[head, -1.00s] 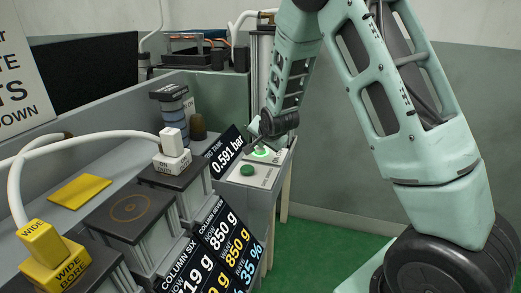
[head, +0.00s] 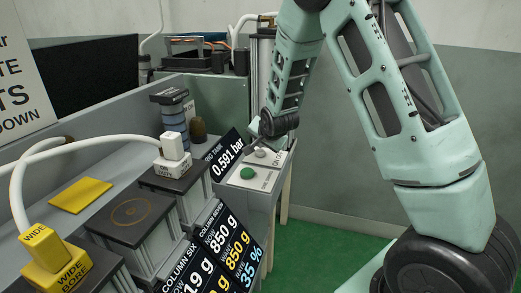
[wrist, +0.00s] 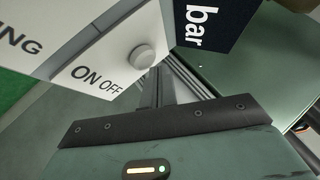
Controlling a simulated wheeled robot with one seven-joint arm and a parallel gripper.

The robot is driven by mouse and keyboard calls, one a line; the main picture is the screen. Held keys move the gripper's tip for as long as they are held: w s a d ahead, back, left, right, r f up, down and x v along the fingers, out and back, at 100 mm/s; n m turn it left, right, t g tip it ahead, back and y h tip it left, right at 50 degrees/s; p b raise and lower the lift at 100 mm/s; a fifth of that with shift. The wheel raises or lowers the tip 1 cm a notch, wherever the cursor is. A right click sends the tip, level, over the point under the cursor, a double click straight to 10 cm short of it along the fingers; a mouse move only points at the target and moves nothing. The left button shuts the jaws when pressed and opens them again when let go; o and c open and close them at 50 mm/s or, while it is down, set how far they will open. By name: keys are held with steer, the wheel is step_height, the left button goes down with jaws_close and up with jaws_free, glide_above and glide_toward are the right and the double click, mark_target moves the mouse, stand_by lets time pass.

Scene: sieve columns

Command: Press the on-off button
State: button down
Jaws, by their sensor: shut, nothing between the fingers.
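The on-off button (wrist: 141,56) is a pale grey round knob on a white panel, beside the printed words ON OFF in the wrist view. In the head view the button (head: 261,152) is a small pale, unlit disc on top of the grey stand. My gripper (head: 253,138) is shut and empty, just above and behind the button in the head view. In the wrist view the dark edge of my gripper (wrist: 160,119) lies below the button, with a visible gap in the picture. The fingertips are small and partly hidden in the head view.
A green button (head: 247,173) sits on the same panel, nearer the camera. A display (head: 226,154) reading 0.591 bar stands left of it. Columns with weight displays (head: 218,230) line the left front. Green floor (head: 335,238) is free to the right.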

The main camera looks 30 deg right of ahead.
mark_target(261, 152)
steer(key=shift+r, duration=0.1)
steer(key=shift+r+p, duration=2.2)
steer(key=shift+r, duration=0.8)
steer(key=shift+f, duration=0.1)
steer(key=s+a+r+n+g+y+p, duration=0.2)
steer(key=s+a+r+n, duration=0.25)
steer(key=s+a, duration=0.55)
steer(key=s+a+r+n+g+y+p, duration=0.25)
steer(key=s+a+n, duration=0.3)
steer(key=a, duration=0.75)
steer(key=s+a+r+n+g+p, duration=0.1)
steer(key=s+n, duration=0.4)
steer(key=s, duration=0.6)
steer(key=s+a+r+n+g+h+p, duration=0.1)
steer(key=s+a+r+n+g+p, duration=0.1)
steer(key=s, duration=0.9)
step_height(261, 152, up, 2)
steer(key=a+n+g, duration=0.1)
steer(key=a+n, duration=0.1)
steer(key=shift+s+r+n, duration=0.2)
steer(key=shift+s+n, duration=0.2)
steer(key=shift+a, duration=0.1)
